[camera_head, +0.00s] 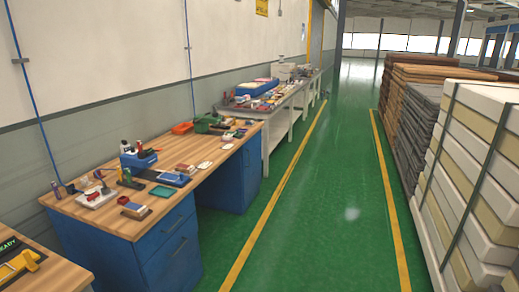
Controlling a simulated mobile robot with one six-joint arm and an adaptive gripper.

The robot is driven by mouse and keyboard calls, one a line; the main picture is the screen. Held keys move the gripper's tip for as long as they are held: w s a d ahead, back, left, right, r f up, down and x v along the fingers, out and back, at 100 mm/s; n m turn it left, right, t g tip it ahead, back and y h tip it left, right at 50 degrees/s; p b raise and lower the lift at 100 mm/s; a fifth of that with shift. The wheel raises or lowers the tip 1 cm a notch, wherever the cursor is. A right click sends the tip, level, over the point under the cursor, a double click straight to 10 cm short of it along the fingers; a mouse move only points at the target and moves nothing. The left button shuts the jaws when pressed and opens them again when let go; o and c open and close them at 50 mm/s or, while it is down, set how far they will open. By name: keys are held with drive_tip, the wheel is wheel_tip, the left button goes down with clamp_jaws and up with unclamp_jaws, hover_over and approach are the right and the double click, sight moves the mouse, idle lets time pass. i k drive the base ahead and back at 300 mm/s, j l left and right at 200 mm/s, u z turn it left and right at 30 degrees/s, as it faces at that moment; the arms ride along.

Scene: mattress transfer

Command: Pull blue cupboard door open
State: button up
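A wooden-topped workbench with blue cabinets stands against the left wall. Its near blue cabinet (120,252) has a drawer front (170,229) with a lower front (174,262) beneath it, and both look shut. A second blue cabinet (233,180) stands under the bench's far end, and its front also looks shut. I cannot tell which front is the cupboard door. My gripper is not in view.
The wooden bench top (85,218) carries tools and small boxes. Another bench (20,270) cuts in at the lower left. A green aisle (320,220) between yellow lines is clear. Stacked mattresses (475,170) and brown stacks (412,85) line the right.

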sight(251, 150)
drive_tip(key=i+u, duration=0.2)
drive_tip(key=i, duration=1.95)
drive_tip(key=i+z, duration=0.1)
drive_tip(key=i, duration=0.65)
drive_tip(key=i+j+z, duration=0.1)
drive_tip(key=i, duration=0.6)
drive_tip(key=i+j+z, duration=0.15)
drive_tip(key=i, duration=0.55)
drive_tip(key=i+j+z, duration=0.15)
drive_tip(key=i, duration=0.25)
drive_tip(key=i+j+z, duration=0.15)
drive_tip(key=i, duration=0.2)
